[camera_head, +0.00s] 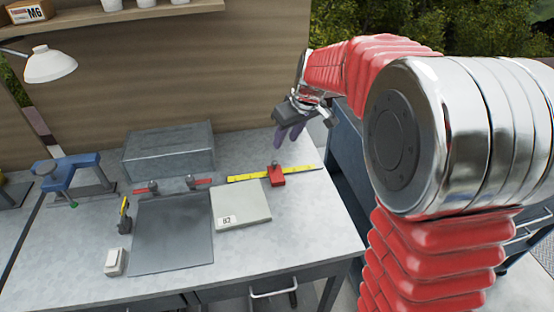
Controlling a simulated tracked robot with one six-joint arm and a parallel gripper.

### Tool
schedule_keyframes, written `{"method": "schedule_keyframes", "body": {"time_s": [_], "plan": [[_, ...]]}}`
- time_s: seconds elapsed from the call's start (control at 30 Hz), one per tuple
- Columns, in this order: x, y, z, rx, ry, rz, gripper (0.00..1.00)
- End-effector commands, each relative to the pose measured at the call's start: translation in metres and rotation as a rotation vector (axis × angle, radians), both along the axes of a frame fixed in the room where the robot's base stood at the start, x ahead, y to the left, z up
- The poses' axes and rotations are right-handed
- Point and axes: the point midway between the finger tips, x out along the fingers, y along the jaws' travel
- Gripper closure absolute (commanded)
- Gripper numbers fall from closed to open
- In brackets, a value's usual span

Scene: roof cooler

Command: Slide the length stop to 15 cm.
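The length stop looks like a small red block (278,178) with a dark knob on top. It sits on a yellow rule (247,177) near the back right of the bench, right of the rule's middle. The rule's numbers are too small to read, so I cannot tell the stop's setting. My gripper (288,135) hangs above and behind the red block, pointing down, apart from it. Its purple fingers are small and overlap in this view, so I cannot tell whether they are open or shut. No object shows between them.
A pale block marked 82 (240,207) lies in front of the rule, beside a dark plate (172,235). A grey box (168,150) stands behind a red bar with two knobs (172,186). A blue clamp-like tool (70,178) is at left. The bench's right front is clear.

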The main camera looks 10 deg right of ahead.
Motion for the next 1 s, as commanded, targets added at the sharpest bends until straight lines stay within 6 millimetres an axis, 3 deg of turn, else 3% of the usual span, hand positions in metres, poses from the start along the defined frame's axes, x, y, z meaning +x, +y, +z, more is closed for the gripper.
{"method": "schedule_keyframes", "body": {"time_s": [0.8,1.0], "plan": [[0.039,0.017,-0.106,0.000,0.003,-0.001,0.65],[0.046,0.019,-0.121,0.000,0.001,0.000,0.65]]}}
